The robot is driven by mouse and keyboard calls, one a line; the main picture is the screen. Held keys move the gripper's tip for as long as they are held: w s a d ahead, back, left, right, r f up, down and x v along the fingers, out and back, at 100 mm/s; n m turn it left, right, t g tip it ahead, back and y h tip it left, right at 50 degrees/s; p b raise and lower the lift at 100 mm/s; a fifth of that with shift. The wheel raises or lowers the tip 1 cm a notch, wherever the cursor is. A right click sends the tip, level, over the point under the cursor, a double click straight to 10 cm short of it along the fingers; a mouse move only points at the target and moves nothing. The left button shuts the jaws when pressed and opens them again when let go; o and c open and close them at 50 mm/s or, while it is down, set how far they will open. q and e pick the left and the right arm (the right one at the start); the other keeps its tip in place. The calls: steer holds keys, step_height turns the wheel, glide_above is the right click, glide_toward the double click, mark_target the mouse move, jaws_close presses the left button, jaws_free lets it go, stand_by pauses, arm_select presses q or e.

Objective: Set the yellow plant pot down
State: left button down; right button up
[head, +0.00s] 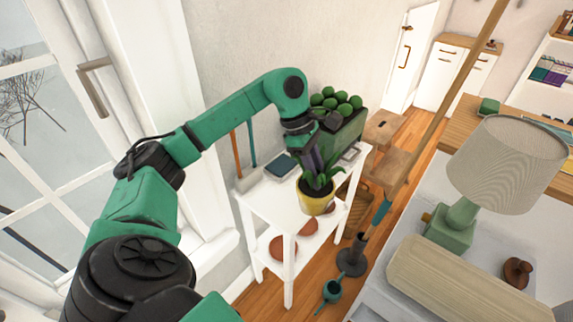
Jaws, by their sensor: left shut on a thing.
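The yellow plant pot (317,203) with a leafy green plant is at the front right part of a white two-level table (267,208). It looks upright, and its base appears to be at the tabletop, though I cannot tell whether it touches. My left gripper (314,170) comes down from above into the leaves and is shut on the plant pot or its plant. The leaves hide the fingertips. My right gripper is not in view.
A dark green planter of round green plants (338,130) stands behind the pot. A small dark tray (281,165) lies at the table's back left. A lamp (509,163) stands right. The tabletop left of the pot is free.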

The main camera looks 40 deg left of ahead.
arm_select(q)
steer(key=a+r+n+t+y+p, duration=0.1)
steer(key=a+r+n+t+y, duration=0.1)
steer(key=a+r+n, duration=0.4)
steer(key=a+r+n+t+y, duration=0.1)
steer(key=a+r+n+y, duration=0.1)
steer(key=r+n, duration=0.65)
step_height(320, 180, down, 20)
steer(key=n+b, duration=0.1)
steer(key=b, duration=0.4)
steer(key=shift+a+f, duration=0.15)
steer(key=shift+a, duration=0.15)
steer(key=shift+f+b, duration=0.1)
steer(key=shift+b, duration=0.2)
steer(key=c, duration=0.7)
jaws_free()
steer(key=shift+s, duration=0.1)
